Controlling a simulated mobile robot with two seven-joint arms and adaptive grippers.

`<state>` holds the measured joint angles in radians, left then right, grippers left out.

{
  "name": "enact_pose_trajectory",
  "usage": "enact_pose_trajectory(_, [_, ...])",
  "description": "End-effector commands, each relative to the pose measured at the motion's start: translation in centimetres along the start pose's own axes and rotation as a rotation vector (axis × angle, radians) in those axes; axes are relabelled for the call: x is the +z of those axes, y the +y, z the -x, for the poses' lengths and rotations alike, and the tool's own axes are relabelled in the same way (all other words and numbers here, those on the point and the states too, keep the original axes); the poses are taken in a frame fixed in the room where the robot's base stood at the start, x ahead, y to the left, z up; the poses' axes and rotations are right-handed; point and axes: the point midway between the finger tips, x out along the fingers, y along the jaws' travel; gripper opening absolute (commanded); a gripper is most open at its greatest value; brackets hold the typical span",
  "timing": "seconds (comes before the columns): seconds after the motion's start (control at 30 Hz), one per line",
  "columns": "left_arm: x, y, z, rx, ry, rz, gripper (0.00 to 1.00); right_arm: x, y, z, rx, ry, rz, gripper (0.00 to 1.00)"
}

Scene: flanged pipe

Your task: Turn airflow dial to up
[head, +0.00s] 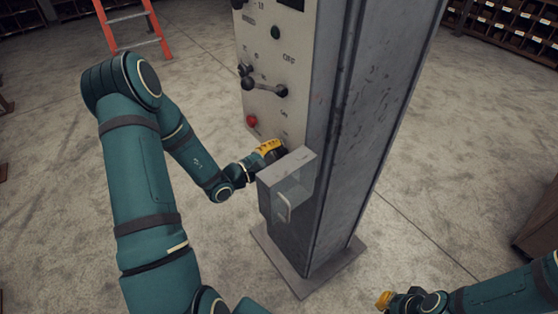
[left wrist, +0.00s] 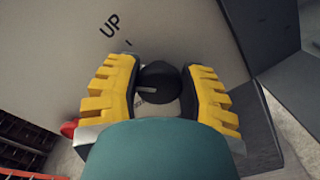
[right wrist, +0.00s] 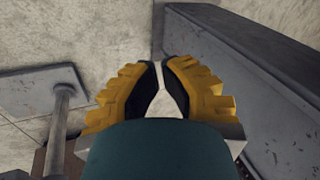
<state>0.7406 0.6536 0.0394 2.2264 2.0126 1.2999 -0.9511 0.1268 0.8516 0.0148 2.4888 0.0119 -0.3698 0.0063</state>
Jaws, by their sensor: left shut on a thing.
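The airflow dial (left wrist: 158,84) is a round black knob on the pale panel face. It shows between the fingers in the left wrist view, and a light pointer mark on it points left in the picture. The printed word UP (left wrist: 109,26), with a short tick beside it, lies up and left of the dial. My left gripper (left wrist: 160,66) is shut on the dial. In the head view the left gripper (head: 270,150) covers the dial at the panel's lower part. My right gripper (right wrist: 160,63) is shut and empty, low at the right of the head view.
A grey box with a clear cover (head: 288,190) juts from the column just right of my left gripper. A red button (head: 252,121) and a lever (head: 264,87) sit above on the panel. An orange ladder (head: 134,42) stands behind. Open floor lies right of the column.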

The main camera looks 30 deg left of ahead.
Motion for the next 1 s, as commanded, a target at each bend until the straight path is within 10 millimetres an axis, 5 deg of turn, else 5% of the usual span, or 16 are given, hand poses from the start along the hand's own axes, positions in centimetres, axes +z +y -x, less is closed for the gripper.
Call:
enact_pose_trajectory(0.37, [-0.3, -0.5, -0.1, 0.002, -0.003, -0.359, 0.06, 2.4, 2.0, -5.3, -0.006, -0.047, 0.014, 0.0])
enact_pose_trajectory(0.6, [-0.3, -0.5, 0.0, 0.002, -0.002, -0.545, 0.06, 2.1, 3.0, -8.2, -0.005, -0.031, 0.017, 0.0])
enact_pose_trajectory(1.0, [-0.2, -0.4, 0.0, 0.001, -0.001, -0.712, 0.06, 1.8, 3.9, -10.5, -0.004, -0.016, 0.019, 0.0])
